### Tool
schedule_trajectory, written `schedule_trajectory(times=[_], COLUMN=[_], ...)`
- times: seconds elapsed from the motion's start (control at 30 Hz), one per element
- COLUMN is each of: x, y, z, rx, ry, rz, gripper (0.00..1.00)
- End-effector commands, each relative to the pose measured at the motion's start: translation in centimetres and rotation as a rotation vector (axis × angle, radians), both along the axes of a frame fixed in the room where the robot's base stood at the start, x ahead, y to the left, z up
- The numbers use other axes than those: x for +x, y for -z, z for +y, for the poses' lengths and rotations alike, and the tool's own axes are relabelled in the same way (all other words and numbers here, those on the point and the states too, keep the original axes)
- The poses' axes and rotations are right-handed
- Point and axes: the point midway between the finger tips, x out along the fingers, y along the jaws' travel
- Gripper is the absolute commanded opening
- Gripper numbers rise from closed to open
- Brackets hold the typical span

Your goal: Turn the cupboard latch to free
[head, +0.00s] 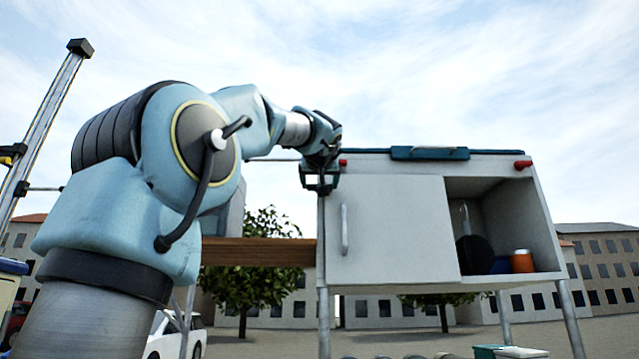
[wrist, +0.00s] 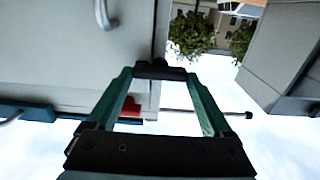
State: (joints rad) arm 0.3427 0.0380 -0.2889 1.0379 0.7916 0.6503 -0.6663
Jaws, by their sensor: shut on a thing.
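The cupboard (head: 390,225) is a grey-white box on thin metal legs, with a flat door (head: 395,230) and a vertical bar handle (head: 344,229). My gripper (head: 320,185) is at its upper left corner. In the wrist view, the green fingers of my gripper (wrist: 160,70) converge on a small dark piece at the cupboard's side edge. The gripper is shut on it; it appears to be the cupboard latch, but its shape and turn angle are mostly hidden by the fingertips. A red piece (wrist: 130,107) shows behind one finger, at the cupboard's top edge.
The right compartment (head: 500,225) is open and holds an orange container (head: 522,261) and a dark round item (head: 474,254). A teal bar (head: 430,153) lies along the top. A thin rod with a dark end (wrist: 249,115) passes behind the fingers. A wooden beam (head: 258,252) adjoins the left side.

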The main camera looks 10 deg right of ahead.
Motion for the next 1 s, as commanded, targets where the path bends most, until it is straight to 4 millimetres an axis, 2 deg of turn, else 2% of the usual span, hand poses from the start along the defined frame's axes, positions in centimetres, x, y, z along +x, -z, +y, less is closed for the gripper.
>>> schedule_trajectory(times=[0.03,0.27,0.67,1.0], x=[-0.01,-0.01,-0.02,0.01], y=[0.0,0.01,0.23,0.4], z=[0.01,0.01,-0.01,0.0], rx=[0.0,0.0,-0.082,-0.35], ry=[0.0,0.0,0.0,0.002], rz=[0.0,0.001,0.015,0.067], gripper=[0.55,0.29,0.29,0.29])
